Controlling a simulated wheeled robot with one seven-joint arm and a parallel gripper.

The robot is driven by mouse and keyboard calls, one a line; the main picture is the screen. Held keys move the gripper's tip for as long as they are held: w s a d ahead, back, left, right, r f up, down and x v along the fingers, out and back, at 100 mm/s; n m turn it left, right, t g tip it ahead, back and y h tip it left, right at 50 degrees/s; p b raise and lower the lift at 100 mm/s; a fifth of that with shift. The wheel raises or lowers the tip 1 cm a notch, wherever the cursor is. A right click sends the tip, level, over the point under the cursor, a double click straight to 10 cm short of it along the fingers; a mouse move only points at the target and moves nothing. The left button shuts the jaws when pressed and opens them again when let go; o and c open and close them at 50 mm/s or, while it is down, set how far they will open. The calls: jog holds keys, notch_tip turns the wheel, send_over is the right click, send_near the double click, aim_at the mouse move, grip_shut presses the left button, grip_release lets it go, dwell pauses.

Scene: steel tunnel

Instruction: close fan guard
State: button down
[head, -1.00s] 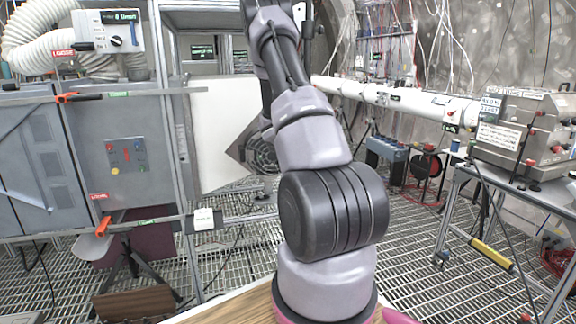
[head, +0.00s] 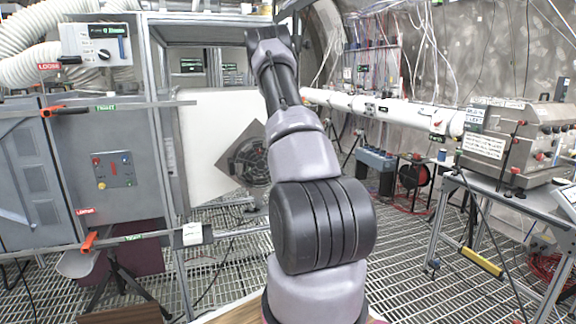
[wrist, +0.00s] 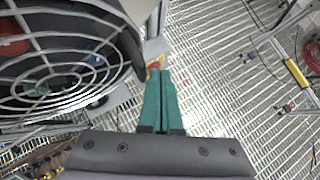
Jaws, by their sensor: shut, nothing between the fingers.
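The fan (head: 250,155) is a round unit on a dark diamond-shaped plate against the white panel, partly behind my arm in the head view. In the wrist view, the fan guard (wrist: 58,75) fills the upper left as pale concentric wire rings with spokes. A dark round rim (wrist: 128,35) curves along its right side. My gripper (wrist: 156,72) has two teal fingers pressed together, with nothing seen between them. In the picture, its tips are just right of the rim; contact cannot be told. The gripper is hidden in the head view. The guard's hinge and latch cannot be made out.
A grey cabinet (head: 110,170) with red-orange handles and metal rails stands at left. A metal bench (head: 520,195) carries a steel console (head: 520,140) at right. A white tube (head: 385,108) runs across the back. Grated floor lies open between my arm and the bench.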

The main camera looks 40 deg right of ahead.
jog(key=v, duration=1)
jog(key=shift+s+a+r, duration=0.2)
jog(key=shift+a+r, duration=0.05)
